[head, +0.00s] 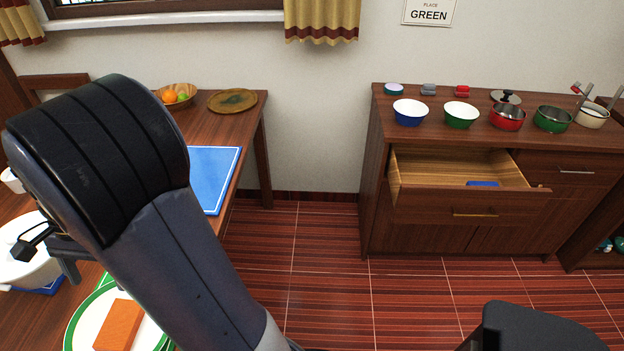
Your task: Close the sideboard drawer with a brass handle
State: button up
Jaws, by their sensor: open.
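The wooden sideboard (376,170) stands against the wall on the right. Its left drawer (420,206) is pulled out and has a brass handle (474,214) on its front. A blue item (483,184) lies inside the drawer. My gripper (46,261) is at the far left, over the table and beside a white pot, far from the drawer. My arm hides part of it. It is open, and I see nothing held in it.
Several bowls and pots, including a blue bowl (410,113), stand on the sideboard. A drawer with a silver handle (577,171) at right is shut. A dark chair-like object (535,330) is at bottom right. Tiled floor (330,260) before the sideboard is clear.

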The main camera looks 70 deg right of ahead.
aim_at(427, 182)
jog(key=z, duration=3.75)
jog(key=i+j+z, duration=0.3)
jog(key=j, duration=0.3)
jog(key=i+j+z, duration=0.15)
jog(key=i+j, duration=0.1)
jog(key=j, duration=0.1)
